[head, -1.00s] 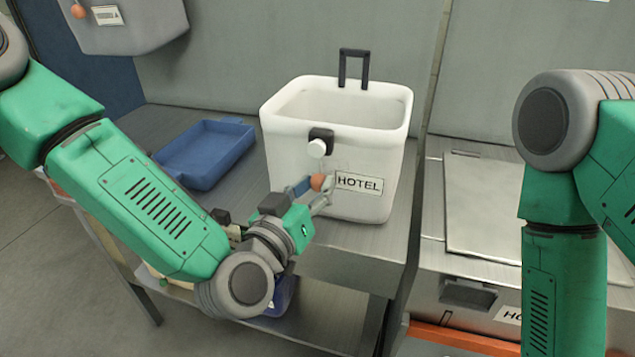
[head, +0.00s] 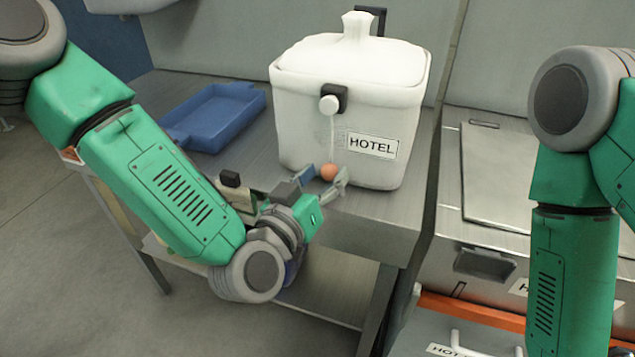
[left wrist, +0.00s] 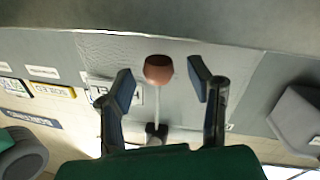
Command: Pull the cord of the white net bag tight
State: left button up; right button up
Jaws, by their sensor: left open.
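The white bag (head: 305,135) labelled HOTEL stands upright on the metal table. Its top is closed and gathered into a short white neck (head: 356,28). A thin pale cord (head: 332,140) hangs down its front from a black-and-white toggle (head: 330,102) to an orange ball (head: 328,171). My left gripper (head: 325,179) is open, with its fingers on either side of the ball. In the left wrist view the ball (left wrist: 158,68) lies between the fingertips (left wrist: 160,84), with a gap on each side. My right gripper is out of view.
A blue tray (head: 215,116) lies on the metal table (head: 365,232) left of the bag. A lidded metal unit (head: 500,240) stands to the right, with a gap between. A wall is close behind. My right arm fills the right side.

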pick_arm(q)
jog(key=v, duration=1.1)
jog(key=shift+s, duration=0.35)
jog(key=shift+f, duration=0.1)
jog(key=s+a+f+g+y, duration=0.1)
jog(key=s+a+f+g, duration=0.25)
jog(key=f, duration=0.55)
jog(key=s+a+f+g+y, duration=0.2)
jog(key=s+a+f+g, duration=0.15)
jog(key=f, duration=0.55)
jog(key=s+a+f+n+g+y, duration=0.1)
jog(key=s+a+f+g, duration=0.3)
jog(key=a, duration=0.4)
jog(key=s+a+f+g+y, duration=0.4)
jog(key=s+a+f, duration=0.2)
jog(key=s+a, duration=0.2)
jog(key=shift+n, duration=0.4)
jog(key=shift+s, duration=0.1)
